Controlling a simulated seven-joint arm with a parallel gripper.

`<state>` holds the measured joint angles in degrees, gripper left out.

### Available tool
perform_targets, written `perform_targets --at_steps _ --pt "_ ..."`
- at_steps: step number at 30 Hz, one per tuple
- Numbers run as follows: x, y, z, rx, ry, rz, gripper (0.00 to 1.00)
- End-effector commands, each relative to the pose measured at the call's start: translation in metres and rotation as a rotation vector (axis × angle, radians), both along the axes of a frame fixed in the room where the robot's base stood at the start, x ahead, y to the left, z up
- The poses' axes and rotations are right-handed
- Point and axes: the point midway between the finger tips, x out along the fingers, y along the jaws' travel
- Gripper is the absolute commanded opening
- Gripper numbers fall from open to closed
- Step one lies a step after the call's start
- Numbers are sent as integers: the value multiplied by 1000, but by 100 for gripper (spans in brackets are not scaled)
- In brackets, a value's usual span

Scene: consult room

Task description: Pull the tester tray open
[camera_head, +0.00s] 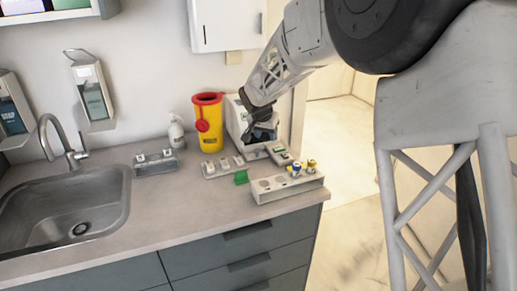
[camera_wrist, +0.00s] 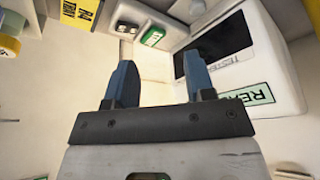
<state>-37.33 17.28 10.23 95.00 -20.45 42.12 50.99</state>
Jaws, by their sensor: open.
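The tester is a white box (camera_head: 232,118) at the back right of the counter. In the wrist view its white body (camera_wrist: 275,55) with a dark screen (camera_wrist: 213,47) fills the right side. A green-and-white label partly shows on it. My gripper (camera_head: 249,137) is in front of the tester in the head view and hides part of its front. In the wrist view my gripper (camera_wrist: 162,78) has its two blue-grey fingers apart with nothing between them. I cannot make out the tray's edge or handle, or whether the fingers touch it.
A long holder (camera_head: 285,184) with capped vials is at the front right. A yellow sharps bin (camera_head: 210,125) stands left of the tester. A sink (camera_head: 70,210) is far left.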

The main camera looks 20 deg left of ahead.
Motion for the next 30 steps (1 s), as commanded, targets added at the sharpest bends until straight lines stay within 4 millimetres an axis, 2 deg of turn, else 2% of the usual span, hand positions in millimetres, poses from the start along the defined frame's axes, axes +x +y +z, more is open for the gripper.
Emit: perform_targets --at_steps 1,3,9,23,30 --pt "2 15 -8 0 -1 4 49" --pt "3 30 -15 4 -6 6 49" --pt "6 52 -25 10 -13 7 49" --pt "6 54 -28 10 -13 7 49" --pt "11 54 -40 9 -11 7 49"
